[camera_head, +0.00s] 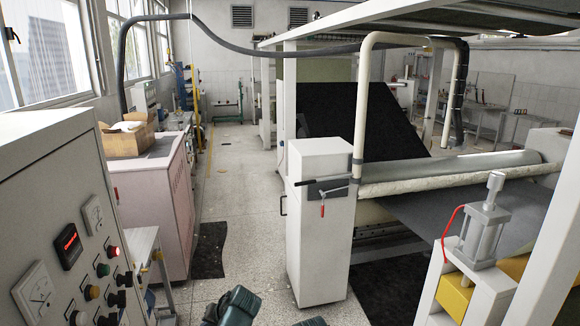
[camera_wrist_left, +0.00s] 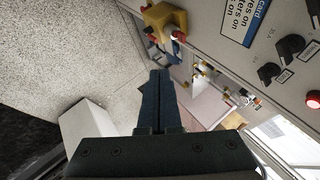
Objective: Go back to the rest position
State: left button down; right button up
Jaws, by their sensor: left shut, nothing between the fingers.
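My left gripper (camera_wrist_left: 161,74) shows in the left wrist view with its two dark fingers together and nothing between them. It points over the speckled floor, beside the control panel (camera_wrist_left: 225,20). In the head view, a dark teal part of my arm (camera_head: 236,305) rises at the bottom edge, and a smaller dark part shows to its right. Neither shows fingers there. My right gripper cannot be made out in either view.
A grey control cabinet (camera_head: 45,165) with buttons and dials stands close on the left. A white cabinet (camera_head: 318,235) with a lever stands ahead, beside the roller machine (camera_head: 450,175). A pink cabinet (camera_head: 150,200) carries a cardboard box (camera_head: 125,140).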

pick_arm(q)
jog(key=s+d+f+m+g+h+b, duration=0.1)
jog(key=s+d+f, duration=0.3)
jog(key=s+d, duration=0.4)
jog(key=s+d+f+m+g+h+b, duration=0.2)
jog(key=s+d+f+g+h, duration=0.1)
jog(key=s+d, duration=0.5)
notch_tip(320, 180, down, 2)
jog(key=shift+d+f+h, duration=0.1)
jog(key=shift+d+h, duration=0.45)
jog(key=shift+h, duration=0.25)
jog(key=shift+w, duration=0.1)
